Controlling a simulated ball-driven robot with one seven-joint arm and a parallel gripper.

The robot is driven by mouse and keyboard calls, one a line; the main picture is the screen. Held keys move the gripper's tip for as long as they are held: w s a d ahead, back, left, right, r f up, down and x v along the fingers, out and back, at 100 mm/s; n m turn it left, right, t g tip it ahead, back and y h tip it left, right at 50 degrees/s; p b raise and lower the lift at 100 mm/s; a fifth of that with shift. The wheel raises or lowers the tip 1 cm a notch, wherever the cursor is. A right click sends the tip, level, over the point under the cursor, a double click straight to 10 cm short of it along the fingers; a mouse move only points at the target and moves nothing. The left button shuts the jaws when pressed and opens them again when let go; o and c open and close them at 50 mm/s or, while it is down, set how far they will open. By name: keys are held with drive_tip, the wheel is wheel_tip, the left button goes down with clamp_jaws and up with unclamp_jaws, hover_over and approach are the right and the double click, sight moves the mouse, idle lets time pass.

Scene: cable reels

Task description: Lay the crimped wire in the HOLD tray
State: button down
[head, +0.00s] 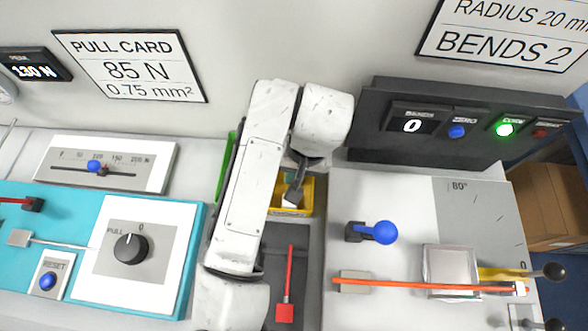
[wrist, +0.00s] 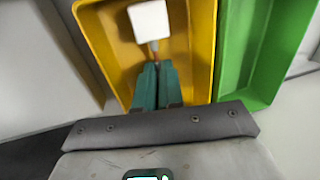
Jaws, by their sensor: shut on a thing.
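My gripper (wrist: 157,72) has its teal fingers shut on the crimped wire, whose white block-shaped end (wrist: 150,20) and short red piece show just beyond the fingertips. The wire is over or inside a yellow tray (wrist: 203,45); I cannot tell whether it touches the floor. In the head view the yellow tray (head: 306,205) is partly hidden behind my arm, and the pale wire end (head: 292,198) shows against it. No HOLD label is readable on the tray.
A green tray (wrist: 240,50) stands beside the yellow one. A red wire piece (head: 286,290) lies on a dark surface in front. The bend rig on the right carries an orange wire (head: 430,286) and a blue-knobbed lever (head: 375,232). A teal pull tester (head: 188,290) stands left.

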drive_tip(key=c, duration=1.2)
unclamp_jaws()
drive_tip(key=shift+d+r+p, duration=0.35)
drive_tip(key=shift+r+p, duration=1.5)
drive_tip(key=shift+r, duration=1.75)
drive_tip(key=shift+d+r+p, duration=0.3)
drive_tip(key=shift+r+p, duration=1.6)
drive_tip(key=shift+r, duration=1.65)
drive_tip(key=shift+d+r+p, duration=0.35)
drive_tip(key=shift+r+p, duration=1.5)
drive_tip(key=shift+r, duration=1.75)
